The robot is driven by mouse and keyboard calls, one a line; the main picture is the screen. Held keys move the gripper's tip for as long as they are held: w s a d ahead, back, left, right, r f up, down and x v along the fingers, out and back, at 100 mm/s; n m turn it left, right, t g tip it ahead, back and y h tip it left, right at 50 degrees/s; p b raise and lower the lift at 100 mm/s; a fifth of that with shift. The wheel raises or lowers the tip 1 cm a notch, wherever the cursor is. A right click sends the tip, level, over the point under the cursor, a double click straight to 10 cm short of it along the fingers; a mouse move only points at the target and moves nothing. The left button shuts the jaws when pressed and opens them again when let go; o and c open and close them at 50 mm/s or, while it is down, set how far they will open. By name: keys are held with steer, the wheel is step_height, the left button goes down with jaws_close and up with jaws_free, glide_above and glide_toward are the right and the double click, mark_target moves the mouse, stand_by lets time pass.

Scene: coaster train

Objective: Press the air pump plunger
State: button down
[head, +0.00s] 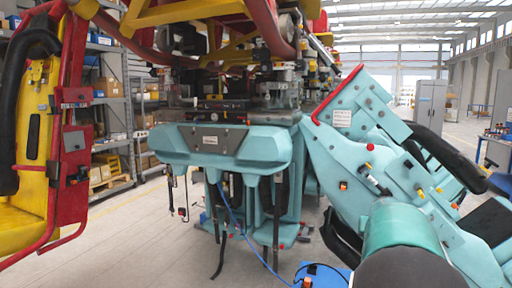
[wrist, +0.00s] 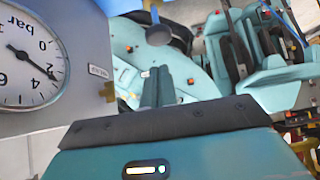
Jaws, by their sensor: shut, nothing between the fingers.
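A pressure gauge (wrist: 28,62) marked in bar fills the left of the wrist view, its needle near 2. Beside it is a pale blue-grey panel (wrist: 85,45) with a small label. My gripper (wrist: 160,72) is shut and empty, its fingers together, to the right of the gauge. In the head view, a blue unit (head: 322,272) lies low, partly hidden by my arm.
A tilted teal frame (head: 385,135) is close on the right, a yellow and red seat part (head: 45,130) on the left. Floor (head: 130,245) shows at lower left.

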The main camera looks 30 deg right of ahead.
step_height(320, 180, up, 5)
steer(key=shift+f, duration=0.2)
steer(key=x, duration=0.9)
steer(key=shift+s+f, duration=0.1)
steer(key=f, duration=0.3)
steer(key=shift+w+d+f, duration=0.2)
steer(key=shift+d+f, duration=0.05)
steer(key=shift+w+f, duration=0.1)
steer(key=shift+f, duration=0.45)
